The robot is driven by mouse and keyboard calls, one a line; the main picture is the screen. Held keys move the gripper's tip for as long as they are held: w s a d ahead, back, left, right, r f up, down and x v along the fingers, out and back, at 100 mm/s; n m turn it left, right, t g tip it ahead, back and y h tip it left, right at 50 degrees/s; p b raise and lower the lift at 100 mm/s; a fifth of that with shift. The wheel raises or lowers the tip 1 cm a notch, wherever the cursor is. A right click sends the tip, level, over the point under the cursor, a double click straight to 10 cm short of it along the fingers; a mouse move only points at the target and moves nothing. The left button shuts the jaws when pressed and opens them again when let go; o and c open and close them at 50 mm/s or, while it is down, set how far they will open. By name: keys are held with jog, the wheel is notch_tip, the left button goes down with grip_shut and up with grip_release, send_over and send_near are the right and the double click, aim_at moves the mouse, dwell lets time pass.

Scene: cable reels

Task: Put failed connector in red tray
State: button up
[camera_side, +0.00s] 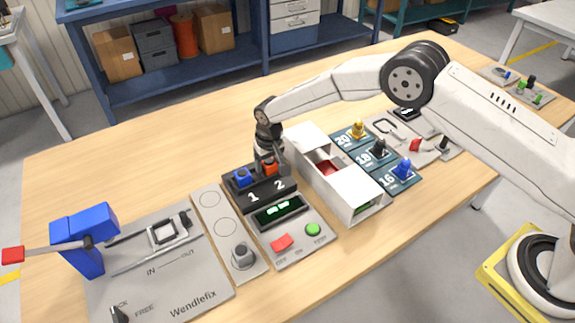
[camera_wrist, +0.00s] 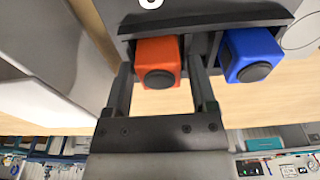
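An orange-red connector (camera_side: 269,167) sits in slot 2 of the dark test block (camera_side: 262,194), and a blue connector (camera_side: 242,177) sits in slot 1. In the wrist view the orange connector (camera_wrist: 158,62) is between the fingers of my gripper (camera_wrist: 161,80), with a narrow gap showing beside it; the blue connector (camera_wrist: 250,54) is just outside the right finger. My gripper is open and low over slot 2. The red tray (camera_side: 329,167) is inside the white box right of the tester, partly hidden by its walls. I cannot tell which connector failed.
The white box (camera_side: 358,199) stands close to the tester and also holds a green part (camera_side: 362,209). The tester has a lit green display (camera_side: 278,211), a red switch (camera_side: 282,242) and a green button (camera_side: 313,229). Numbered plates with yellow, black and blue pieces stand beyond the box.

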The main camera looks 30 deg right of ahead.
aim_at(269, 161)
grip_shut()
jog(key=shift+r, duration=3.8)
jog(key=shift+r, duration=0.6)
notch_tip(269, 161, up, 4)
jog(key=s+d, duration=0.8)
jog(key=d, duration=0.5)
notch_tip(269, 161, down, 7)
jog(key=shift+s, duration=0.25)
